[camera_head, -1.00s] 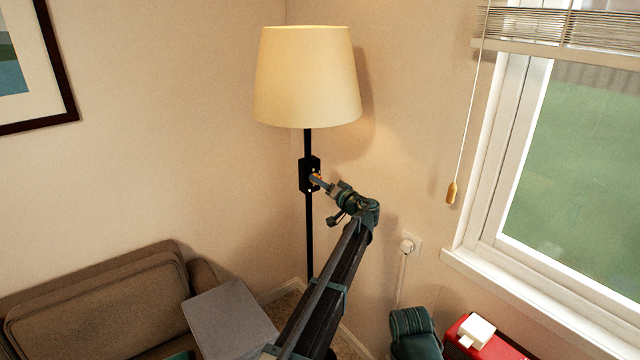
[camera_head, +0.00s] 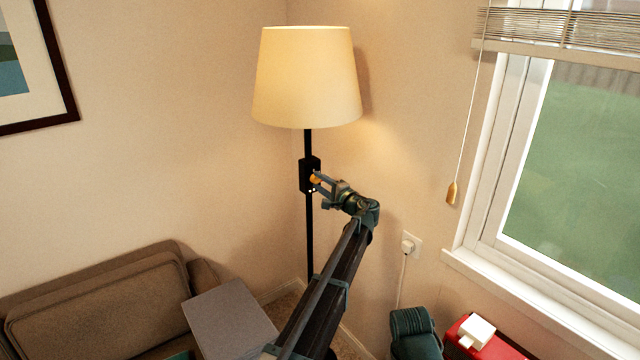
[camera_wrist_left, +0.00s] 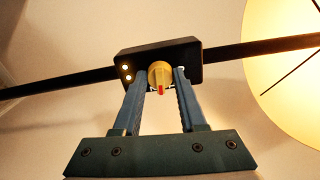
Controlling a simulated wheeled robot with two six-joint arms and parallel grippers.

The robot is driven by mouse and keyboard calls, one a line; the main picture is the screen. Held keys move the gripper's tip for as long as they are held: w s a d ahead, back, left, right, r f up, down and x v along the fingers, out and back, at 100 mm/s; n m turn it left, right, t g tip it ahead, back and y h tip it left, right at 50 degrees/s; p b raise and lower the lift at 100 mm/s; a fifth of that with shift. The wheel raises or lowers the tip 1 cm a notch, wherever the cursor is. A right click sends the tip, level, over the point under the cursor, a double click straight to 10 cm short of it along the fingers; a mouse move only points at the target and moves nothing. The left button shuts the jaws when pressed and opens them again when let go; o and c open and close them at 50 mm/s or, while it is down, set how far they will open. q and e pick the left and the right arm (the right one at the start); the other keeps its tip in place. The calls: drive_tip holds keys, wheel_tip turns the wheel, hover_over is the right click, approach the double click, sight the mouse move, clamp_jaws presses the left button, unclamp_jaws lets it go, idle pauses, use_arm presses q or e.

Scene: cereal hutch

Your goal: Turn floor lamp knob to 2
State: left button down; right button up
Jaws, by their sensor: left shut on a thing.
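The floor lamp has a lit cream shade (camera_head: 306,80) on a black pole (camera_head: 308,225). A black control box (camera_head: 306,164) sits on the pole. A round yellow-orange knob (camera_head: 315,179) projects from it; in the left wrist view the knob (camera_wrist_left: 160,74) has a red mark toward the gripper's palm. Two lit dots show on the box (camera_wrist_left: 150,57) beside the knob. My left gripper (camera_head: 319,181) is shut on the knob, with one finger on either side of it in the left wrist view (camera_wrist_left: 160,80). My right gripper is out of view.
A brown sofa (camera_head: 100,305) and a grey box-like surface (camera_head: 230,315) are at lower left. A window (camera_head: 580,170) with a blind and hanging cord pull (camera_head: 452,193) is at right. A wall outlet (camera_head: 411,245) and a red object (camera_head: 490,345) are at lower right.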

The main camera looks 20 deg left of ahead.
use_arm(q)
drive_tip(key=shift+m, duration=2.3)
drive_tip(key=shift+c, duration=2.3)
unclamp_jaws()
drive_tip(key=shift+d, duration=0.1)
drive_tip(key=v, duration=1.3)
drive_tip(key=shift+s+d, duration=0.2)
drive_tip(key=shift+d, duration=0.05)
